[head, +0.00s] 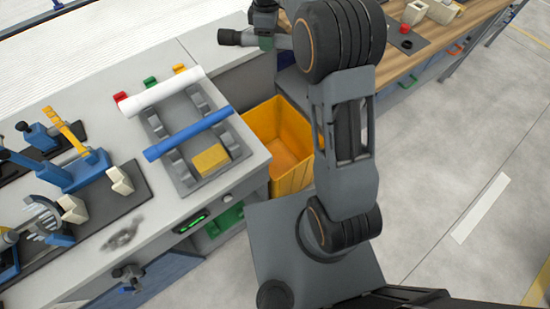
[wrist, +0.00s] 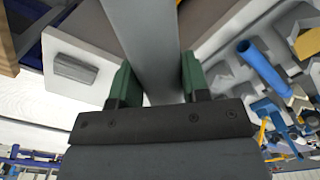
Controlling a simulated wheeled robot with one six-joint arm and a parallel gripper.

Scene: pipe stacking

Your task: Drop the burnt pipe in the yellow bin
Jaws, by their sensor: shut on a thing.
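My gripper (wrist: 156,82) has green fingers, shut on a plain grey pipe (wrist: 150,45) that runs up out of the top of the wrist view. No burn marks show on the visible part. In the head view, my arm hides most of the gripper; a dark cylinder end shows at the top, and I cannot tell whether it is the pipe or part of my wrist. The yellow bin (head: 292,182) stands on the floor between the grey bench and the wooden bench. Its visible inside looks empty. It is not clearly visible in the wrist view.
The grey bench (head: 222,186) holds a rack with a white pipe (head: 163,92) and a blue pipe (head: 188,134) across it, plus a yellow block (head: 210,159). The blue pipe also shows in the wrist view (wrist: 263,68). Clear floor lies right.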

